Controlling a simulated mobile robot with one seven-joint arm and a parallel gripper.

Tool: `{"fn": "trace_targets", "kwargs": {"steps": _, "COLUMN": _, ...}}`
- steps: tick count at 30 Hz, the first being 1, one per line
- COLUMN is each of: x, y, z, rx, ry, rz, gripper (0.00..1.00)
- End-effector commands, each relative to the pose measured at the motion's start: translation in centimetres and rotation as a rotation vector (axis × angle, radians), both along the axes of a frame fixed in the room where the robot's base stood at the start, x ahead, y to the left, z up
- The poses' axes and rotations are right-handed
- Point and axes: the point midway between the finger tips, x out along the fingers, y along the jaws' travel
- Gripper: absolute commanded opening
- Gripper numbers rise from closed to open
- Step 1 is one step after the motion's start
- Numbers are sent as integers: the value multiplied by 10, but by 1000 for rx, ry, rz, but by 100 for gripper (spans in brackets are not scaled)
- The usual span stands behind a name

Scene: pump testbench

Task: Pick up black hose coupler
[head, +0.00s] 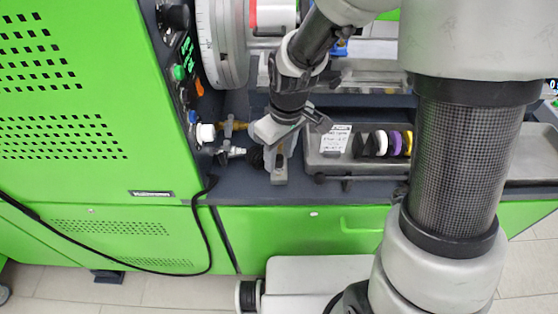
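In the head view a black round piece (359,145), which may be the black hose coupler, stands on edge at the left end of a row of coloured round pieces. The row sits in a grey tray (312,157) on the bench. My gripper (283,140) is at the end of my arm, left of the tray and apart from the black piece. It is seen from above and behind, and its fingers are not clear. I cannot tell whether it is open or holds anything.
White, purple (396,143) and yellow (407,143) pieces stand right of the black one. A white label (335,139) lies left of it. Brass and white fittings (232,127) stick out from the green cabinet (85,100). A black cable (205,225) hangs in front.

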Motion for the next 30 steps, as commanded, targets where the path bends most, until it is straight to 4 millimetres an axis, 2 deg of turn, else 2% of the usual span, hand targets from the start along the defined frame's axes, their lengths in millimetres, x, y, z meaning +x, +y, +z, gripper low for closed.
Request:
{"fn": "trace_targets", "kwargs": {"steps": 3, "x": 1, "y": 1, "z": -10, "rx": 0, "ry": 0, "rz": 0, "gripper": 40}}
{"fn": "trace_targets", "kwargs": {"steps": 10, "x": 1, "y": 1, "z": -10, "rx": 0, "ry": -1, "rz": 0, "gripper": 40}}
{"fn": "trace_targets", "kwargs": {"steps": 17, "x": 1, "y": 1, "z": -10, "rx": 0, "ry": -1, "rz": 0, "gripper": 1}}
{"fn": "trace_targets", "kwargs": {"steps": 26, "x": 2, "y": 1, "z": -7, "rx": 1, "ry": -2, "rz": 0, "gripper": 0}}
{"fn": "trace_targets", "kwargs": {"steps": 30, "x": 2, "y": 1, "z": 11, "rx": 1, "ry": -6, "rz": 0, "gripper": 0}}
